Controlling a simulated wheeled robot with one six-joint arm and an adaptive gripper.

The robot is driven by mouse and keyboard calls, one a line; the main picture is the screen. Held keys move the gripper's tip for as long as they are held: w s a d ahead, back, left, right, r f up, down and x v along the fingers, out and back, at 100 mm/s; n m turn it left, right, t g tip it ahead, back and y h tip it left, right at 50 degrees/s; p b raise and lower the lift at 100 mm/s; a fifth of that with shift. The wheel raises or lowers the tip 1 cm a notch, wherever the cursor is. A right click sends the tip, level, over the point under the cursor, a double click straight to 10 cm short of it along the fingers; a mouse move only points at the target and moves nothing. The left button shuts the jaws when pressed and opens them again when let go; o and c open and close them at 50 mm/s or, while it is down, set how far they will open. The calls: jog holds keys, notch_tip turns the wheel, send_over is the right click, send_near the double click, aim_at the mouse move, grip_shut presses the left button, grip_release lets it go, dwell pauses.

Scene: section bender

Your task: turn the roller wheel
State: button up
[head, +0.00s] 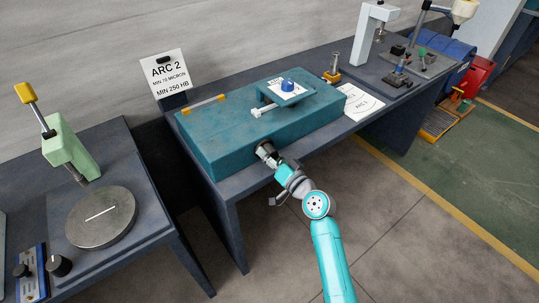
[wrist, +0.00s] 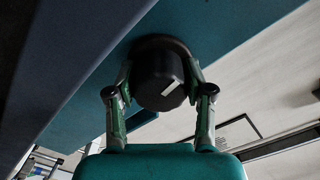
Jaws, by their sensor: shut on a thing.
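The roller wheel (wrist: 158,72) is a dark round knob with a white mark on its face, set on the front side of the teal bender (head: 215,135). My gripper (wrist: 160,86) is shut on it, one finger on each side of the knob in the wrist view. In the head view my gripper (head: 266,153) reaches the front face of the bender near its lower edge, and it mostly hides the wheel there. The white mark looks slanted in the wrist view.
A sign reading ARC 2, MIN 250 HB (head: 168,76) stands behind the bender. A blue knob (head: 287,85) sits on a white plate on its top. Printed sheets (head: 362,103) lie to the right. A round plate (head: 101,216) is on the left table. The floor in front is clear.

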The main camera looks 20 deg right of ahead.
jog(key=m, duration=0.6)
jog(key=shift+m, duration=0.3)
jog(key=m, duration=0.6)
jog(key=shift+r, duration=0.1)
jog(key=shift+m, duration=0.4)
jog(key=o, duration=1.2)
jog(key=shift+c, duration=0.2)
jog(key=v, duration=1.2)
